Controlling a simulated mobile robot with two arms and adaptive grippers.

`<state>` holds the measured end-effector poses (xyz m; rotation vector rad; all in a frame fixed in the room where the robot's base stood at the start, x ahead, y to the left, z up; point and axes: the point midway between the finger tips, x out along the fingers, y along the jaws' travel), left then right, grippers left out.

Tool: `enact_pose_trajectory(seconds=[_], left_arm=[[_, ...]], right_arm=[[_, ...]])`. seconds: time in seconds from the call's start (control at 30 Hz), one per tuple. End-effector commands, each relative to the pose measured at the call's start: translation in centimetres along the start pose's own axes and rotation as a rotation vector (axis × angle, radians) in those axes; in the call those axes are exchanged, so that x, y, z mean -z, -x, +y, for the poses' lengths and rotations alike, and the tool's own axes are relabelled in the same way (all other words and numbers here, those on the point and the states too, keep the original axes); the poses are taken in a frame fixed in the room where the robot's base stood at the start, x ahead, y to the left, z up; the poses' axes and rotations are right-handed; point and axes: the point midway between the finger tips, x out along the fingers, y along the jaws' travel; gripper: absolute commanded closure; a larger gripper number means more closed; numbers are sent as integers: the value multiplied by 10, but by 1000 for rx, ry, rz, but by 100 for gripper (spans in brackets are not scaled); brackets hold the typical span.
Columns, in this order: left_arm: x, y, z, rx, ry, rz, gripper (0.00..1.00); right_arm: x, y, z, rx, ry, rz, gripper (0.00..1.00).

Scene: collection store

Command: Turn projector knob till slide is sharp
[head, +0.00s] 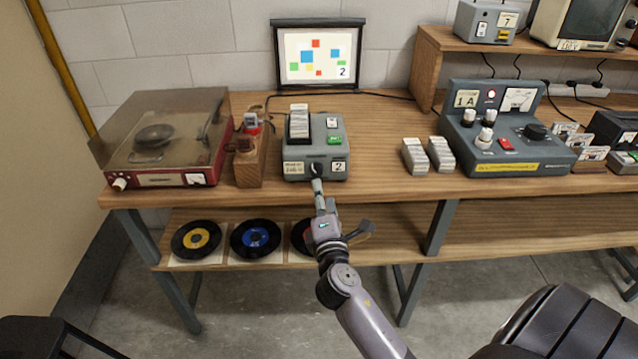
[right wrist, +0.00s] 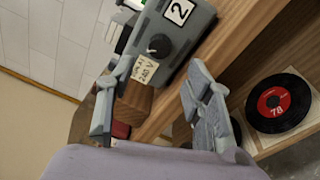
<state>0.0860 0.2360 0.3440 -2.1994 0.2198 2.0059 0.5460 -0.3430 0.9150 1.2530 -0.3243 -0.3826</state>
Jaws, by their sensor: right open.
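The grey slide projector (head: 296,166) labelled 2 stands on the bench, with its dark knob (head: 318,168) on the front face. The knob also shows in the right wrist view (right wrist: 160,45), with a white pointer mark. The screen (head: 318,58) behind shows coloured squares and a 2; their edges look fairly crisp at this size. My right gripper (head: 319,190) is in front of the projector, just below the knob in the head view. In the right wrist view its fingers (right wrist: 150,76) are spread and empty, and the knob lies beyond the tips. My left gripper is out of view.
A record player (head: 160,180) and a wooden block (head: 249,172) stand left of the projector. Slide stacks (head: 414,156) and a grey control console (head: 510,150) stand to the right. Records (head: 256,239) lie on the shelf below. The bench between projector and slide stacks is clear.

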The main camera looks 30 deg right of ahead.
Motion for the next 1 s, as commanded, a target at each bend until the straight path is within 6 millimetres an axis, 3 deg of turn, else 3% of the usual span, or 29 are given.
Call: enact_pose_trajectory(seconds=[0.1, 0.3, 0.87, 1.0], left_arm=[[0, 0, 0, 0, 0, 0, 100], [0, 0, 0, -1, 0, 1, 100], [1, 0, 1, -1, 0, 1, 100], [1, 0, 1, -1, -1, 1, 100]], right_arm=[[0, 23, -1, 4, -1, 0, 53], [0, 43, -1, 2, 0, -1, 53], [0, 46, 0, 0, 0, -1, 53], [7, 46, -13, 26, -15, 19, 53]])
